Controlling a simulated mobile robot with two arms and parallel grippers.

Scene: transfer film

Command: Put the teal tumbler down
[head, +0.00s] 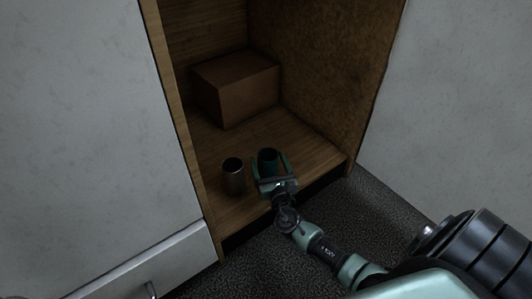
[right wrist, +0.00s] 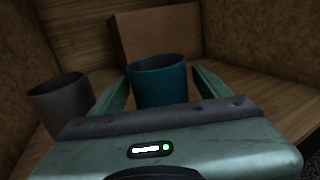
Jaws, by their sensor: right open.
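The teal tumbler (head: 268,158) stands upright on the wooden floor of an open cabinet, near its front edge. It also shows in the right wrist view (right wrist: 158,80), between my right gripper's two fingers. My right gripper (head: 271,164) is open around the tumbler, with a finger on each side; in the right wrist view (right wrist: 155,88) gaps show beside the tumbler. The tumbler's lower part is hidden behind the gripper body. My left gripper is not in view.
A grey metal tumbler (head: 233,177) stands just left of the teal one. A brown box (head: 237,88) sits at the back of the cabinet. The cabinet's side walls (head: 335,75) flank the space. Bare cabinet floor (head: 305,143) lies to the right.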

